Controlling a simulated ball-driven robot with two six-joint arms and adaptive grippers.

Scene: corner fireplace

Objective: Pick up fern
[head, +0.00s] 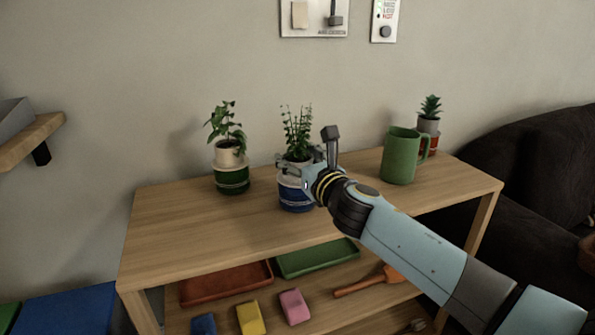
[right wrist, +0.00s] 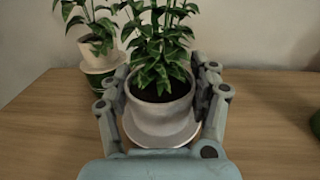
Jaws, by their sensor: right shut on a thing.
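The fern (head: 298,130) is a leafy green plant in a pale pot, at the middle of the wooden shelf top. Its pot meets a blue banded holder (head: 293,195) below; I cannot tell if it is lifted clear of it. In the right wrist view, the fern (right wrist: 158,62) stands upright in its pale round pot (right wrist: 158,118). My right gripper (head: 300,168) is shut on this pot, one finger on each side, as the right wrist view shows. Part of the pot is hidden behind the gripper in the head view. My left gripper is not in view.
A plant in a green-banded pot (head: 231,178) stands close left of the fern. A green mug (head: 399,157) and a succulent (head: 430,108) stand to the right. Trays, coloured blocks and an orange-handled tool (head: 362,284) lie on the lower shelf. The shelf top's front (head: 220,235) is clear.

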